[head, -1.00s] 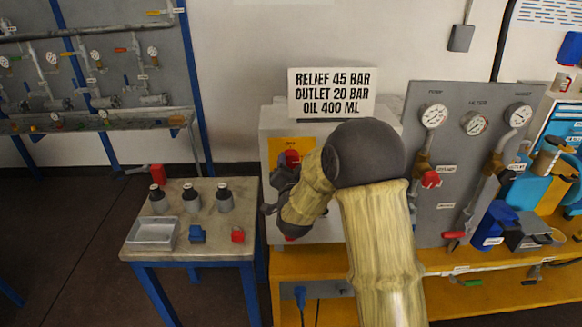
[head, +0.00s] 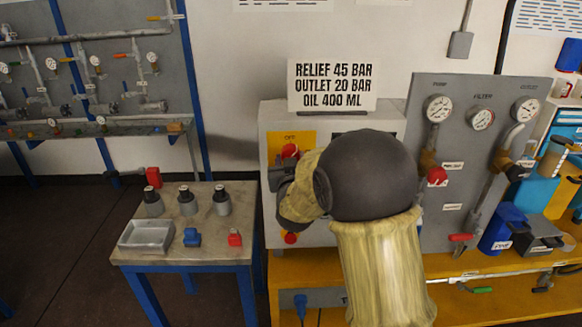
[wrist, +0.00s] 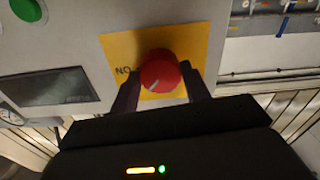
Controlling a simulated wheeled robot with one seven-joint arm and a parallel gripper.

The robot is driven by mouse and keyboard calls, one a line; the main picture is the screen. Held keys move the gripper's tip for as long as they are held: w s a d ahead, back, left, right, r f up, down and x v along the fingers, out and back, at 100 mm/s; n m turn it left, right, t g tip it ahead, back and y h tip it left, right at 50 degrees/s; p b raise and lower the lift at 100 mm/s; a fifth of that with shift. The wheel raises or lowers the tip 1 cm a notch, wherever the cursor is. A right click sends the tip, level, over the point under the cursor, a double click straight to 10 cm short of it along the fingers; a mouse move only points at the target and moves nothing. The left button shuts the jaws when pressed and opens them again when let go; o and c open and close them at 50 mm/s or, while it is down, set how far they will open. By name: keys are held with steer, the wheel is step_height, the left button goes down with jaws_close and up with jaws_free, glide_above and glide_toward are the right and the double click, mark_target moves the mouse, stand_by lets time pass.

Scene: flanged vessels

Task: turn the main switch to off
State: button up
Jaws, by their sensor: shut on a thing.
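The main switch is a red round knob (wrist: 160,72) on a yellow plate (wrist: 118,50), on the front of a grey cabinet. It also shows in the head view as a red knob (head: 290,151) below the "OFF" label. In the upside-down wrist view, the "ON" label is left of the knob. The knob's white mark points down and left there, between "ON" and the plate's hidden lower side. My gripper (wrist: 160,88) is shut on the knob, one dark finger on each side. In the head view my arm partly covers the switch and the cabinet front.
A dark display (wrist: 45,88) and a green button (wrist: 25,10) sit beside the switch on the cabinet. A sign (head: 332,86) stands on top. A gauge panel (head: 470,205) is on the right. A small table (head: 215,250) with several fittings and a tray is on the left.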

steer(key=n+b, duration=0.1)
steer(key=n, duration=0.3)
steer(key=shift+n, duration=2.3)
steer(key=o, duration=1)
steer(key=s+b, duration=0.3)
steer(key=s, duration=1.4)
steer(key=shift+s, duration=0.2)
